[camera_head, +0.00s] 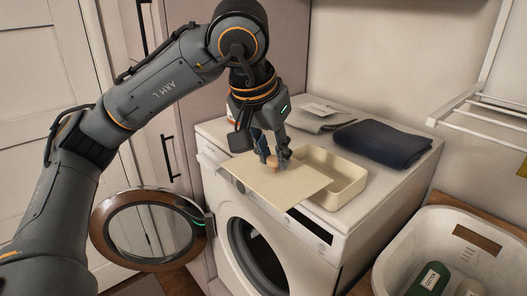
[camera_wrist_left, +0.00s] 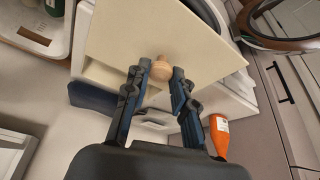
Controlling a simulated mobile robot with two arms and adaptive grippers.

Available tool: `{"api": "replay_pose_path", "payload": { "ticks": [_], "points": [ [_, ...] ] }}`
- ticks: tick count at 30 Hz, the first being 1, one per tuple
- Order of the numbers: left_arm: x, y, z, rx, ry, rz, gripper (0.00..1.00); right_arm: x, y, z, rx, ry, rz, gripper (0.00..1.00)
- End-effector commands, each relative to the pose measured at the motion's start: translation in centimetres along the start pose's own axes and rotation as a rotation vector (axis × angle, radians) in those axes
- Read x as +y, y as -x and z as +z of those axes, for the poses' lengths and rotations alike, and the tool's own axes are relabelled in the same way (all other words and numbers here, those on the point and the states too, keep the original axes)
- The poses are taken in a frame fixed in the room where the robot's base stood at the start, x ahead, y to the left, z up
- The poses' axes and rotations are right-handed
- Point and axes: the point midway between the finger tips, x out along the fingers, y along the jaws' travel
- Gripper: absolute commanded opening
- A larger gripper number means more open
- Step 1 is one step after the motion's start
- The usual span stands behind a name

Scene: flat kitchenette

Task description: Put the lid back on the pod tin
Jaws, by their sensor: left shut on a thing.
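The lid (camera_head: 262,186) is a flat cream square plate with a round wooden knob (camera_wrist_left: 160,68). My left gripper (camera_head: 273,160) is shut on the knob from above and holds the lid. It also shows in the wrist view (camera_wrist_left: 157,84). The pod tin (camera_head: 347,188) is an open cream rectangular box on top of the washing machine. The lid is to the left of the tin and overlaps its left part in the head view, hiding it. The lid sticks out past the machine's front edge. The gap between lid and tin is hard to tell.
A folded navy cloth (camera_head: 383,143) and a grey cloth (camera_head: 320,117) lie behind the tin on the washing machine (camera_head: 338,246). Its round door (camera_head: 148,229) stands open at left. A white basket (camera_head: 452,222) with bottles is at right. An orange bottle (camera_wrist_left: 219,137) shows in the wrist view.

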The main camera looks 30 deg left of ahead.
Motion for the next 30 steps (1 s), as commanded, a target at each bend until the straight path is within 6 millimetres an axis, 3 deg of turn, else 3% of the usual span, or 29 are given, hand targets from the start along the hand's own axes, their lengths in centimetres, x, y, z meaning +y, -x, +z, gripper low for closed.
{"api": "replay_pose_path", "payload": {
  "ticks": [10,30],
  "points": [
    [1.1,-1.0,-2.4,0.000,0.001,0.001,0.00,1.5,0.9,0.5,-0.008,-0.002,0.018,0.54],
    [3.2,-3.1,-6.9,-0.001,0.001,0.000,0.00,0.6,2.7,0.4,-0.011,-0.003,0.007,0.54]
  ]
}}
